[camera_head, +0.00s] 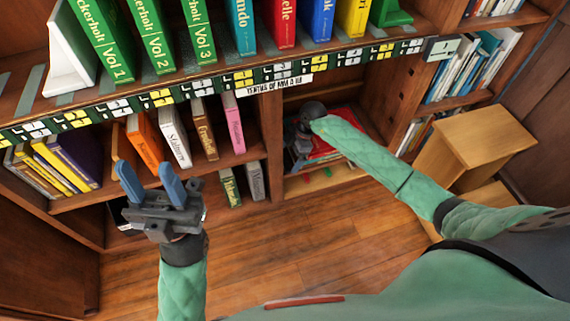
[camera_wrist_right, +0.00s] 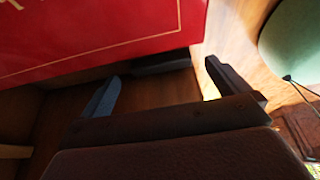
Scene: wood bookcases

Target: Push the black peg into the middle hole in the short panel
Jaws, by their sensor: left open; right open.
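I cannot make out the black peg for certain in either view. A vertical wood panel (camera_head: 405,85) right of the middle compartment has small dark holes; I cannot tell whether it is the short panel. My right gripper (camera_head: 298,155) reaches into that compartment, partly hidden by my arm, beside a red book (camera_head: 338,140). In the right wrist view the gripper (camera_wrist_right: 163,76) is open with no object clearly held. The red book (camera_wrist_right: 95,32) is close above its fingers, and a dark shape lies below the book's edge. My left gripper (camera_head: 150,185) is open and empty before the left shelves.
Green volumes (camera_head: 105,40) and other colored books stand on the upper shelf, above a strip of patterned labels (camera_head: 245,78). More books (camera_head: 145,143) fill the lower left shelf. A wooden stool-like piece (camera_head: 485,135) stands at right. The wood floor (camera_head: 300,250) in front is clear.

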